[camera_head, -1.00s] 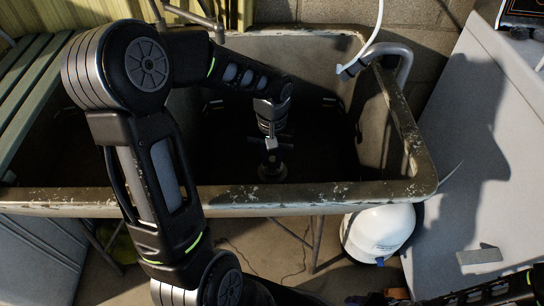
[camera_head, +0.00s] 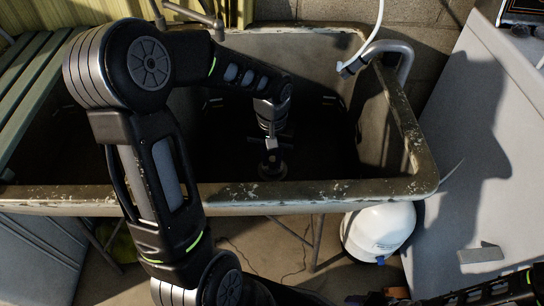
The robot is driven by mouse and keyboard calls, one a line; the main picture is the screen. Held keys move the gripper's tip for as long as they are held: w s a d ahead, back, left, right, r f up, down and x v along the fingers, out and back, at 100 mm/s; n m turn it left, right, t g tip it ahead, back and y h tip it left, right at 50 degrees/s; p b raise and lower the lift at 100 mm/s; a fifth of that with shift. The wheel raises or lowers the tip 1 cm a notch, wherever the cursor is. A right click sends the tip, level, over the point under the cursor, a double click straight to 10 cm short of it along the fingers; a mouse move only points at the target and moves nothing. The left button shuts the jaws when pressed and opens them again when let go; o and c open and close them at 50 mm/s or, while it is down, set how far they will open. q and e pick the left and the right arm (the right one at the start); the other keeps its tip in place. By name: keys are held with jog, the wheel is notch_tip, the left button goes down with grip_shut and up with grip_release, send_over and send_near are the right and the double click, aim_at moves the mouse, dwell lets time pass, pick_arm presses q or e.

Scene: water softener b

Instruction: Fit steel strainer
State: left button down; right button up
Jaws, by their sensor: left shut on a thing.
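My left arm reaches over the front rim of the old sink (camera_head: 310,192) and down into its dark basin. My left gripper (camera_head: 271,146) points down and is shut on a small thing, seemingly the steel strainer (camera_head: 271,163). The strainer is at or just above a round drain (camera_head: 272,174) in the basin floor. Shadow and the gripper hide whether it is seated in the drain. Part of my right arm shows at the lower right edge; its gripper is not clearly seen.
A white tank (camera_head: 378,231) is under the sink. A grey counter (camera_head: 490,150) is at the right. A green slatted bench (camera_head: 35,85) covers the left part.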

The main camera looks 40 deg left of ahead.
pick_arm(q)
jog(key=shift+f+b, duration=0.45)
jog(key=shift+f, duration=0.25)
jog(key=c, duration=1.2)
grip_release()
jog(key=shift+r+p, duration=1)
jog(key=shift+r, duration=2.9)
